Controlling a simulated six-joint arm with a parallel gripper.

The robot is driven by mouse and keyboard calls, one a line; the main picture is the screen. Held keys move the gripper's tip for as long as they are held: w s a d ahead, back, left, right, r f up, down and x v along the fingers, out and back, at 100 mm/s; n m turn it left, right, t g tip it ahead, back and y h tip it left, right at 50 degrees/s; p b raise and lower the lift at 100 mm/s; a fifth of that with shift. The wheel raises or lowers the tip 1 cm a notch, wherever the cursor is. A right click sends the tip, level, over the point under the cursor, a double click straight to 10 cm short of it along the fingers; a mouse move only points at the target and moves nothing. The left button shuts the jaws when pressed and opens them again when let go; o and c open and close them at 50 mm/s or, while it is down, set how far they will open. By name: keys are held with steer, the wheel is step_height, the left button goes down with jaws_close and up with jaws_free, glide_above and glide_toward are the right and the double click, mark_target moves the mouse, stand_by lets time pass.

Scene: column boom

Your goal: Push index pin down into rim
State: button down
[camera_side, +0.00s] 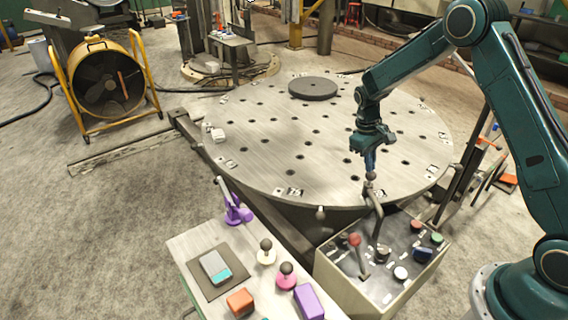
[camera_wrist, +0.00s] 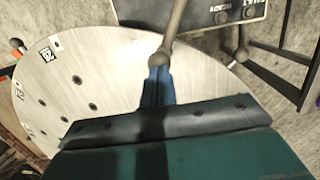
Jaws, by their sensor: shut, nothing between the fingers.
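The round steel table (camera_side: 250,150) has rows of holes and marked plates along its rim (camera_wrist: 110,60). A grey ball-topped rod (camera_side: 375,200), which looks like the index pin handle, stands bent at the near rim beside the control box. My gripper (camera_side: 370,168) points down with its fingers shut and empty, its tips just over or touching the ball; I cannot tell which. In the wrist view the rod (camera_wrist: 178,30) runs to its ball at the blue fingertips (camera_wrist: 157,72). The rod's lower end and any hole under it are hidden. Another grey ball knob (camera_side: 320,212) is at the rim to the left.
The control box (camera_side: 335,275), with a red-knobbed lever (camera_side: 354,240) and several buttons, stands close in front. A side bench (camera_side: 190,245) holds knobs, blocks and a purple clamp (camera_side: 235,210). A dark disc (camera_side: 313,88) lies on the table; much of its top is clear.

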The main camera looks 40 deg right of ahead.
steer(key=v, duration=1.3)
steer(key=shift+r, duration=0.45)
steer(key=shift+d, duration=0.1)
steer(key=s+a+r+t, duration=0.2)
steer(key=s+a+r, duration=0.1)
steer(key=s+r, duration=0.4)
steer(key=s+a+r+t, duration=0.2)
steer(key=s+a+r, duration=0.1)
steer(key=s+r, duration=0.3)
steer(key=s+a+t, duration=0.1)
steer(key=s+a, duration=0.2)
steer(key=s, duration=0.5)
steer(key=s+a+t+y, duration=0.1)
steer(key=s+a+t, duration=0.1)
steer(key=s, duration=0.7)
steer(key=shift+a+f+t, duration=0.25)
steer(key=shift+a+t, duration=0.05)
steer(key=shift+a, duration=0.05)
